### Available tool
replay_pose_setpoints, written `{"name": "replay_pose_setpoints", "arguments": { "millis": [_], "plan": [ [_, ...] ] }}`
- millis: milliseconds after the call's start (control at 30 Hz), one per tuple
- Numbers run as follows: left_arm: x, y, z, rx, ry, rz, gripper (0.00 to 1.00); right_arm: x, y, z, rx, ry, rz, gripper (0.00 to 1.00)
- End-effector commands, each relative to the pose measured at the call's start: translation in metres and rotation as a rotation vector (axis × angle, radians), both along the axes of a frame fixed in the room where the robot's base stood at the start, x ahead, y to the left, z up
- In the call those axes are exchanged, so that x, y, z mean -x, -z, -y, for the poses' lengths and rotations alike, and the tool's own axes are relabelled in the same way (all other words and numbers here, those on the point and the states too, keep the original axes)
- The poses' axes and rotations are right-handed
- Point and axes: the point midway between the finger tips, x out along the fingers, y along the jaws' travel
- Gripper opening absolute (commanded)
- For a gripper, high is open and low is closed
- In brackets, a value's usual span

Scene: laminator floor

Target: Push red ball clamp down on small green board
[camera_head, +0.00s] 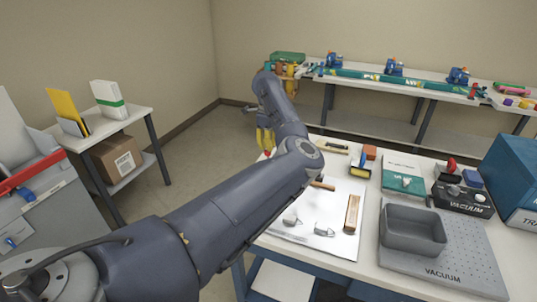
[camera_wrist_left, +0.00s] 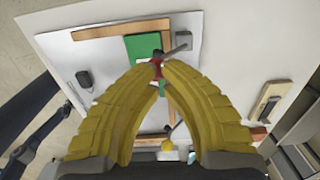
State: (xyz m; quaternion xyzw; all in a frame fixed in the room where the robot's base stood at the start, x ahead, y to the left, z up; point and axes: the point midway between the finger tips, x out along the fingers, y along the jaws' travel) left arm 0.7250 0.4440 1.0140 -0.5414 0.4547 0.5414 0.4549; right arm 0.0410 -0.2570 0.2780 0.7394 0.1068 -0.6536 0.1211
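My left gripper (camera_head: 265,141) points down over the left edge of the worktable, its yellow fingers partly hidden by my own arm. In the left wrist view its two curved fingers (camera_wrist_left: 158,68) meet at the tips, with an empty gap behind them. The small green board (camera_wrist_left: 143,46) lies just beyond the tips, inside an L of wooden strips. A red part of the clamp (camera_wrist_left: 156,64) shows right at the fingertips; I cannot tell whether they touch it. The clamp's dark handle (camera_wrist_left: 179,48) sticks out to the right. My right gripper is not in view.
A wooden block (camera_head: 352,213) and metal pieces (camera_head: 323,230) lie on a white sheet. A grey bin (camera_head: 413,230) stands on the vacuum plate (camera_head: 455,262). A black vacuum box (camera_head: 462,199) and blue box (camera_head: 512,180) are at the right. A bench (camera_head: 425,82) stands behind.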

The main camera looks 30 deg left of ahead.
Motion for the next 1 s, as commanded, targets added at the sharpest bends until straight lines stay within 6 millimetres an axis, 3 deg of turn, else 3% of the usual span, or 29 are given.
{"name": "replay_pose_setpoints", "arguments": {
  "millis": [1000],
  "plan": [
    [0.008,0.025,0.002,0.001,0.001,-0.002,0.00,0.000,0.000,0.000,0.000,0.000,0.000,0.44]
  ]
}}
